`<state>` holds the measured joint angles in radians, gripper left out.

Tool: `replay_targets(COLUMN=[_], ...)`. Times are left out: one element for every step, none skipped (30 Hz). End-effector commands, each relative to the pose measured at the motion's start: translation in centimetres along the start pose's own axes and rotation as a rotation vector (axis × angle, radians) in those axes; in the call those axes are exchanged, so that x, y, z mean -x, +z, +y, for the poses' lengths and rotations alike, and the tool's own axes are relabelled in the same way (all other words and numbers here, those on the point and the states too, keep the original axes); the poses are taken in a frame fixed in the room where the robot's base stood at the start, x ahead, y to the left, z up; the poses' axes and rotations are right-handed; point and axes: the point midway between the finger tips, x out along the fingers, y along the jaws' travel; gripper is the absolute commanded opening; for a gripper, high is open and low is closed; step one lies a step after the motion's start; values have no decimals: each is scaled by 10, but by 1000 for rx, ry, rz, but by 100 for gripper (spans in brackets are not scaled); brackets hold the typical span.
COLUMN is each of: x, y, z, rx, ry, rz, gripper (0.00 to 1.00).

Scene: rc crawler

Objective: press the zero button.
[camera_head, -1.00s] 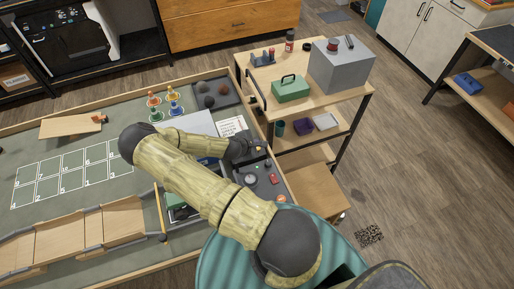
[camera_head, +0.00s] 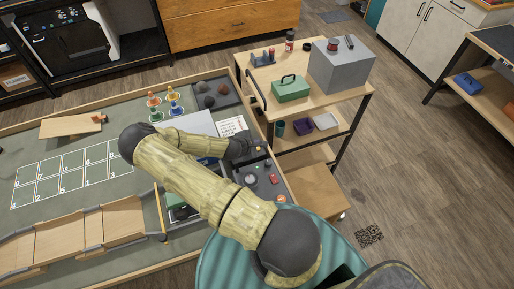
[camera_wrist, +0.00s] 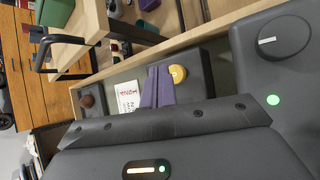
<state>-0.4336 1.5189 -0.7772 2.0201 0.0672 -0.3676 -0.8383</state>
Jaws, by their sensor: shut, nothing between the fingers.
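A yellow round button (camera_wrist: 178,74) sits on a dark box (camera_wrist: 196,85) in the wrist view. I cannot read a label on it, so I cannot tell whether it is the zero button. My gripper (camera_wrist: 157,84) shows as purple-grey fingers, shut and empty, with the tips close beside the yellow button. I cannot tell whether they touch it. In the head view my gripper (camera_head: 255,150) is over the right side of the bench, and my arm hides part of the surface there. A grey control panel (camera_head: 262,190) with a dial and red controls lies just below it.
In the wrist view a dial (camera_wrist: 284,36) and a lit green lamp (camera_wrist: 273,100) are on a dark panel at the right. A printed card (camera_head: 231,126) lies beyond my gripper. A wooden cart (camera_head: 345,98) with a green box (camera_head: 291,91) stands close to the right.

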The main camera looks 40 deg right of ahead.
Motion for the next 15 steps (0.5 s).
replay_targets(x=[-1, -2, -3, -4, -4, -5, -6, -6, -6, -6, -6, -6, -6, -6, -6], y=[-1, -1, -2, -2, -3, -4, -4, -4, -4, -4, -4, -4, -4, -4, -4], z=[-1, -1, -2, -3, -3, -4, -4, -5, -5, -5, -4, -4, -4, -4, -4], rx=[0, 0, 1, 1, 1, 1, 1, 1, 1, 1, 1, 1, 1, 0, 0], ry=[0, 0, 0, 0, 0, 0, 0, 0, 0, 0, 0, 0, 0, 0, 0], rz=[0, 0, 0, 0, 0, 0, 0, 0, 0, 0, 0, 0, 0, 0, 0], gripper=[0, 0, 0, 0, 0, 0, 0, 0, 0, 0, 0, 0, 0, 0, 0])
